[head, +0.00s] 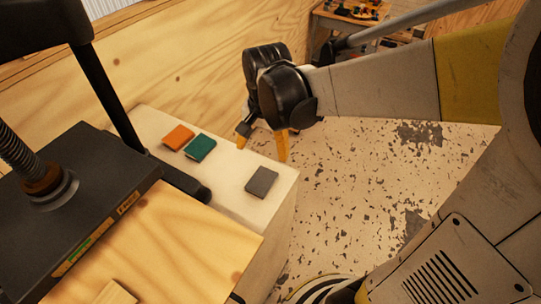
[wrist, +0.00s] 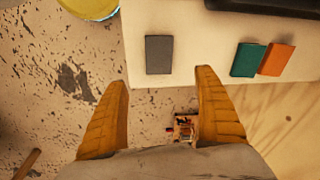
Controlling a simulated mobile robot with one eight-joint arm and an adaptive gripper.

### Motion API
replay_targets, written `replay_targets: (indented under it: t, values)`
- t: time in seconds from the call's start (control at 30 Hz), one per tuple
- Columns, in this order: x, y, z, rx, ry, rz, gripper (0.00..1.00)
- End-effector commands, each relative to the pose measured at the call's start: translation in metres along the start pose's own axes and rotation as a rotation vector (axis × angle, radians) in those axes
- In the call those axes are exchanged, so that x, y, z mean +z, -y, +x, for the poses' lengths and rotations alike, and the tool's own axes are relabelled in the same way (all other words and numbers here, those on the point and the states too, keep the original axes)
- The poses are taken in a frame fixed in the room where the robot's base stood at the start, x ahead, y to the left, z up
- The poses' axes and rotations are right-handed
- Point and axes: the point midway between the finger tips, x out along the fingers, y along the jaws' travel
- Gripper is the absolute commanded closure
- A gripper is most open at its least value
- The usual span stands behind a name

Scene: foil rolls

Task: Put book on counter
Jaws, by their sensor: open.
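Three small books lie flat and apart from the gripper on a pale, white-topped counter (head: 228,190). The grey book (head: 262,181) is near the counter's right end. The green book (head: 201,148) and the orange book (head: 178,137) lie close together farther left. My gripper (head: 262,146) is open and empty, fingers pointing down, near the counter's far edge in the head view. In the wrist view, the grey book (wrist: 159,55) shows ahead of the gap between the fingertips (wrist: 163,78); the green book (wrist: 247,60) and orange book (wrist: 276,60) are to the right.
A dark machine (head: 90,200) with a post stands on the left, beside a plywood surface (head: 190,240). A plywood wall (head: 180,60) rises behind the counter. The speckled floor (head: 360,185) right of the counter looks clear. A cluttered table (head: 350,22) stands at the back.

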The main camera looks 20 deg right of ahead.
Motion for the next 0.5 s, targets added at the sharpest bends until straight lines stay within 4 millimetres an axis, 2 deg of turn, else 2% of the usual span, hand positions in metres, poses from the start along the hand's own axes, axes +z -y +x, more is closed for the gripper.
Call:
replay_targets:
  t: [0.1, 0.2, 0.33, 0.5]
  values:
    - [0.020, -0.016, -0.032, -0.074, -0.099, -0.185, 0.19]
    - [0.035, -0.028, -0.052, -0.126, -0.199, -0.349, 0.19]
    - [0.052, -0.042, -0.067, -0.165, -0.322, -0.531, 0.19]
    - [0.065, -0.052, -0.074, -0.181, -0.431, -0.681, 0.19]
